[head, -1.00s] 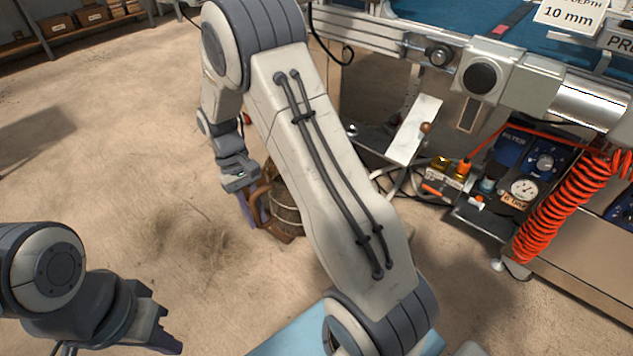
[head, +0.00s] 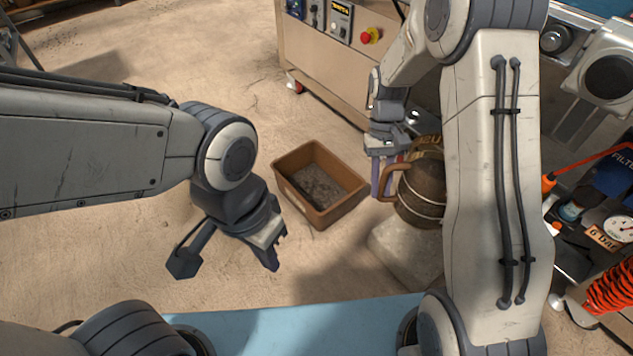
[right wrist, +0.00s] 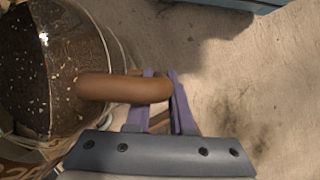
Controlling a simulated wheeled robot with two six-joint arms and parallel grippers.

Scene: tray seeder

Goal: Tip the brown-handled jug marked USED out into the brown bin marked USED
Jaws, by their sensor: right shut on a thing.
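The brown-handled jug (head: 424,190) hangs upright or nearly so at the right of the head view, partly hidden by my right arm. My right gripper (head: 384,178) is shut on its brown handle. In the right wrist view the handle (right wrist: 115,88) lies between my purple fingers, and the jug (right wrist: 35,70) shows dark contents with pale specks. The brown bin (head: 343,202) stands on the floor to the left of the jug, with some dark material inside; no marking on it is readable. My left gripper (head: 274,246) is empty and apart from the bin, its fingers looking spread.
A pale block (head: 405,250) lies on the floor below the jug. A cabinet (head: 325,60) with dials and a red button stands behind the bin. A red coiled hose (head: 610,290) and a gauge are at the right. Open floor lies left of the bin.

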